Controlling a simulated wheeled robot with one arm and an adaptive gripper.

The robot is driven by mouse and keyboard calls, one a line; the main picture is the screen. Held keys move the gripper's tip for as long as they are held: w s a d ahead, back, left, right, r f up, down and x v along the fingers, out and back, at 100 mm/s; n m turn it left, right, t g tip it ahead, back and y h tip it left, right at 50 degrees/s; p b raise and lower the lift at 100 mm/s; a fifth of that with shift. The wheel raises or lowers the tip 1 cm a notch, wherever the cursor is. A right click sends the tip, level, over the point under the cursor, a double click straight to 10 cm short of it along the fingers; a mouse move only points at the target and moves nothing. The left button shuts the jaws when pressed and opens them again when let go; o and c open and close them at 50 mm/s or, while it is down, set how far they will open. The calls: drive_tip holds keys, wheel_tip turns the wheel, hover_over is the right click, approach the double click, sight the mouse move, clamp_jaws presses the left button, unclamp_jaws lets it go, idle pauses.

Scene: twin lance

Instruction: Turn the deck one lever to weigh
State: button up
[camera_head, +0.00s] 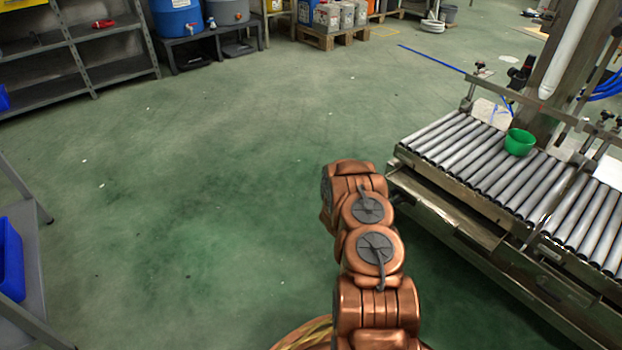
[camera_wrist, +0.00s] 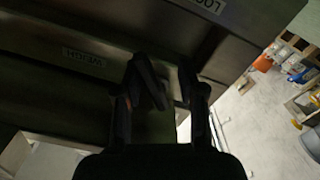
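In the wrist view my gripper (camera_wrist: 163,72) has its two dark fingers apart, with a gap between them. They are in front of a dark metal panel (camera_wrist: 45,100) with a label reading WEIGH (camera_wrist: 82,57), upside down in the picture. Another label, which seems to read LOCK (camera_wrist: 208,5), is at the top. A dull grey-green strip (camera_wrist: 158,122) shows between the fingers; I cannot tell whether it is the lever or touches them. In the head view my arm hides the gripper, and I cannot make out a lever on the roller conveyor (camera_head: 480,165).
A green bowl (camera_head: 519,142) sits on the conveyor rollers at the right. A grey shelf (camera_head: 75,55) stands at the upper left and a blue bin (camera_head: 10,260) at the left edge. A pallet with containers (camera_head: 330,38) is at the back. The green floor left of my arm is clear.

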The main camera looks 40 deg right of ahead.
drive_tip(key=shift+f+b, duration=0.15)
drive_tip(key=shift+b, duration=0.35)
drive_tip(key=a+p, duration=0.4)
drive_tip(key=a, duration=0.4)
drive_tip(key=w+a+r+n+t+y+p, duration=0.1)
drive_tip(key=w+a+r+t+y, duration=0.2)
drive_tip(key=w+a+r+y, duration=0.2)
drive_tip(key=w+a+r+n+t+y+p, duration=0.1)
drive_tip(key=w+a+r+t+y, duration=0.2)
drive_tip(key=w+a, duration=0.9)
drive_tip(key=shift+w+a+r+n+y, duration=0.2)
drive_tip(key=shift+w+r+n+y, duration=0.1)
drive_tip(key=shift+w+r+y, duration=0.6)
drive_tip(key=shift+s, duration=0.1)
